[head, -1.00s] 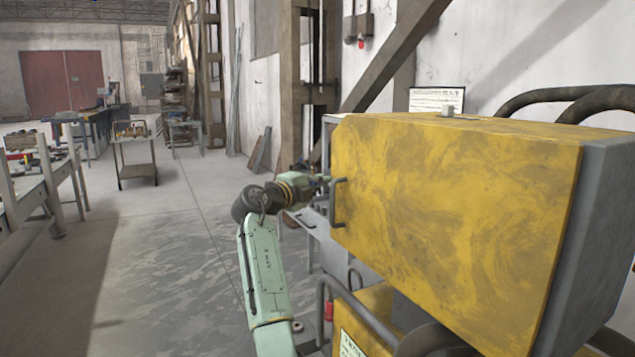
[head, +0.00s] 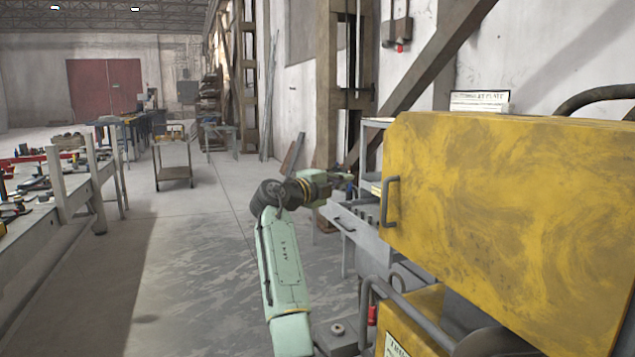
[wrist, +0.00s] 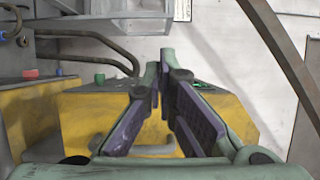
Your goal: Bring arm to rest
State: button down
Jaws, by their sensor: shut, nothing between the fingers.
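My arm (head: 283,265) is raised in the head view, bent at the elbow, with its end pointing right. My gripper (head: 345,180) is small there, just left of the yellow machine's handle (head: 390,201) in the picture. The wrist view shows my gripper (wrist: 164,62) close up. Its two dark fingers meet at the tips, with nothing between them. The gripper appears to hang free, holding nothing.
The large yellow machine box (head: 510,210) fills the right side. A grey cabinet with a drawer (head: 350,222) stands beside it. A long workbench (head: 75,200) with tools is at left, a cart (head: 174,160) farther back. The floor (head: 195,270) between is clear.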

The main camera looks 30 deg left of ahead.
jog(key=shift+s+a+p, duration=0.2)
jog(key=shift+a, duration=0.7)
jog(key=shift+s+a+p, duration=0.15)
jog(key=shift+s+a, duration=0.05)
jog(key=shift+a, duration=0.7)
jog(key=shift+s+a+p, duration=0.2)
jog(key=shift+a, duration=0.7)
